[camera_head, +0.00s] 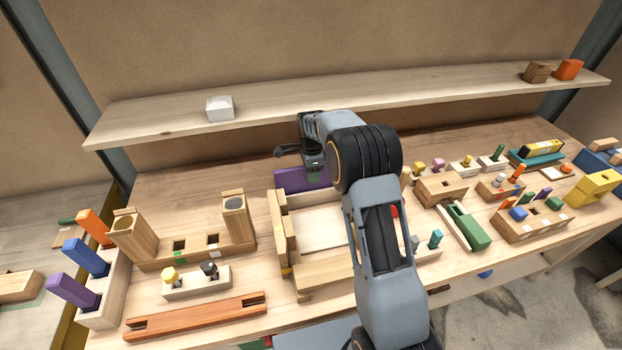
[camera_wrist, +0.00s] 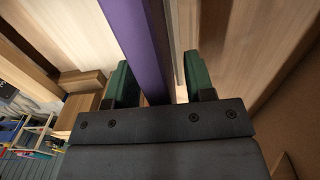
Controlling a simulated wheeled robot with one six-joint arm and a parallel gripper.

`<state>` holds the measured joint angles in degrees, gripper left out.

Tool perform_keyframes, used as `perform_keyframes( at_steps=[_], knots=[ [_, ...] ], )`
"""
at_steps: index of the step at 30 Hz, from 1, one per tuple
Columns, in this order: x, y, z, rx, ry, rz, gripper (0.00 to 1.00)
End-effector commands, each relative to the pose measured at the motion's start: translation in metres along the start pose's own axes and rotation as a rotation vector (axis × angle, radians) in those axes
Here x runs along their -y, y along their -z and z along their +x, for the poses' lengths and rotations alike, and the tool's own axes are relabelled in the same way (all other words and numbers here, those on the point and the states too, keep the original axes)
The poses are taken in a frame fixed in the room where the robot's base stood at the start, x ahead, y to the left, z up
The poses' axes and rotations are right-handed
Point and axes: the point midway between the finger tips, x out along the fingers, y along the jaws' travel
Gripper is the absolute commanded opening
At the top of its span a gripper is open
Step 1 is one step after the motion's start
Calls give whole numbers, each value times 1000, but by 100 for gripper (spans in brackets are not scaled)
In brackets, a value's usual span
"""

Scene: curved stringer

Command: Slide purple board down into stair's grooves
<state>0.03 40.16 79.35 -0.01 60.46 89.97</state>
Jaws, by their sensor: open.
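The purple board (camera_head: 290,181) stands on edge at the back of a light wooden stair frame (camera_head: 285,240) in the head view. In the wrist view the purple board (camera_wrist: 138,40) runs between the two green fingers. My gripper (camera_head: 314,172) is over the board's top edge; in the wrist view my gripper (camera_wrist: 158,82) is open, with a visible gap between the board and the left finger. My arm hides the frame's right side and part of the board. I cannot tell how deep the board sits in the grooves.
A shelf (camera_head: 350,93) runs behind, with a white block (camera_head: 220,108) on it. Left are a wooden block with two posts (camera_head: 195,250) and a red-brown bar (camera_head: 197,316). Several small blocks and a green piece (camera_head: 468,226) crowd the right side.

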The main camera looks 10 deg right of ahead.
Motion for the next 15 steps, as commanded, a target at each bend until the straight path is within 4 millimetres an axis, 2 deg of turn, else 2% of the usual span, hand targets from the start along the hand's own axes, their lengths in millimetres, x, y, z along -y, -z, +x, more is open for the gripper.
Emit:
perform_keyframes(
  at_steps=[7,15],
  knots=[
    [0,0,1,0,0,0,49],
    [0,0,1,0,0,0,23]
  ],
)
